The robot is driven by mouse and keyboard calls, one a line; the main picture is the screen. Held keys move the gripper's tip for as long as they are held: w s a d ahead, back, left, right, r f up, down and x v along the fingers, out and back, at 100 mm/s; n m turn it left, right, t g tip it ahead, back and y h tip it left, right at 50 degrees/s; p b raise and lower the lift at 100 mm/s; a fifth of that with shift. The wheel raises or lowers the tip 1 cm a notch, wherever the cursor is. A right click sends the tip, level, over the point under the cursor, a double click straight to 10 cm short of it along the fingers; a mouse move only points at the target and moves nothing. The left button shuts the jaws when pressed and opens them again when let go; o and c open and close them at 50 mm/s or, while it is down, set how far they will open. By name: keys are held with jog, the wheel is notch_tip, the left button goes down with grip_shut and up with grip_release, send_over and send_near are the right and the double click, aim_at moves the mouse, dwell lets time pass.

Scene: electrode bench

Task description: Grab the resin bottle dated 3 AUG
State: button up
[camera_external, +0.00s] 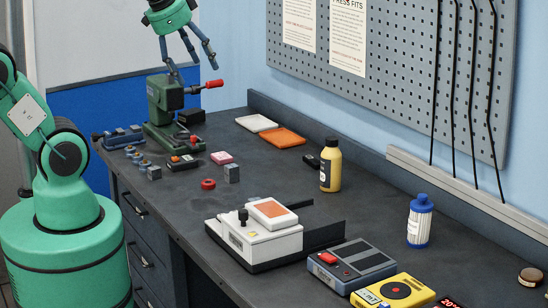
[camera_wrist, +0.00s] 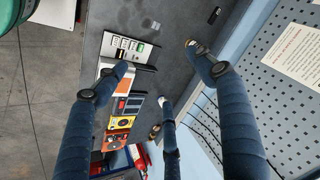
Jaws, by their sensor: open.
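A yellow bottle with a black cap (camera_external: 330,170) stands upright on the dark bench right of centre; its label is too small to read. I cannot tell which bottle bears 3 AUG.
A white device with an orange top (camera_external: 268,215), a grey recorder (camera_external: 350,265) and a yellow meter (camera_external: 395,292) line the front. A green vise (camera_external: 165,110) and small parts stand at left. The pegboard (camera_external: 400,70) wall is behind. Bench around the yellow bottle is fairly clear.

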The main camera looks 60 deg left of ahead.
jog(key=w+f+m, duration=0.1)
jog(key=w+m, duration=0.5)
jog(key=w, duration=0.5)
jog(key=m+g+y+p, duration=0.1)
jog(key=m+y+p, duration=0.15)
jog(key=m, duration=1.75)
send_over(329, 149)
jog(key=s+d, duration=0.2)
jog(key=s, duration=0.1)
notch_tip(329, 149, down, 21)
jog(key=shift+s+a+h, duration=0.15)
jog(key=shift+a+h, duration=0.1)
jog(key=shift+h, duration=0.2)
jog(key=shift+b+x, duration=0.4)
jog(key=shift+x, duration=3.85)
jog(key=shift+s, duration=0.1)
